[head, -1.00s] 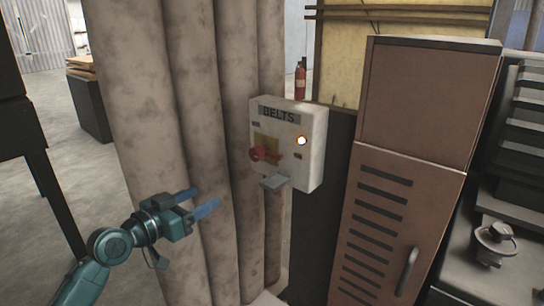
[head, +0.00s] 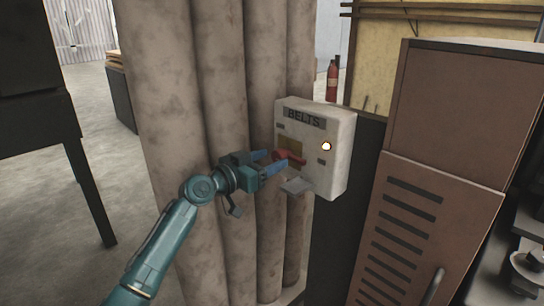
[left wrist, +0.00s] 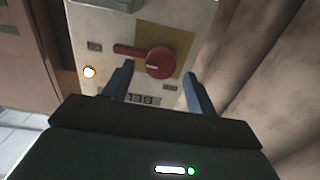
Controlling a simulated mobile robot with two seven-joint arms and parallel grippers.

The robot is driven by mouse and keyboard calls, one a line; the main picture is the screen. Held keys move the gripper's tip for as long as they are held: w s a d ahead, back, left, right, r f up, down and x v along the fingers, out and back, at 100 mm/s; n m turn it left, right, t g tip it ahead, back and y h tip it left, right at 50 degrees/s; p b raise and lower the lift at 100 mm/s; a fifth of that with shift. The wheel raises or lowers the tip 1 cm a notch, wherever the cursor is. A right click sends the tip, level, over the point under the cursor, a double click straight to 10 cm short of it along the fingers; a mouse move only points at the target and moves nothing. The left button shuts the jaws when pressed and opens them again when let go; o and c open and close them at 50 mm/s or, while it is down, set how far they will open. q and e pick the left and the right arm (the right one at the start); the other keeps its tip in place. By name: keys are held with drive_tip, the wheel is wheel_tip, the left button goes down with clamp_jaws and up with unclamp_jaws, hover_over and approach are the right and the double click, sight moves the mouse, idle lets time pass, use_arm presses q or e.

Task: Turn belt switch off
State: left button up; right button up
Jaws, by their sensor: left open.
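The BELTS switch box (head: 333,160) is a pale box in front of thick vertical pipes. Its red rotary switch (head: 290,157) has a handle pointing to the right in the head view. The switch also shows in the left wrist view (left wrist: 158,62), on a yellow plate, its handle pointing left. A lit lamp (head: 326,146) is on the box. My left gripper (head: 272,162) is open, its blue fingers pointing at the switch. In the left wrist view the fingertips (left wrist: 157,70) are on either side of the knob; I cannot tell whether they touch it. My right gripper is not in view.
A small grey ledge (head: 297,186) sticks out below the switch. Thick pipes (head: 225,100) stand close behind my left arm. A brown slatted cabinet (head: 450,120) stands to the right.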

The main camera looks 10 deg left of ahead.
use_arm(q)
drive_tip(key=shift+x, duration=0.8)
drive_tip(key=shift+c, duration=0.3)
drive_tip(key=c, duration=0.9)
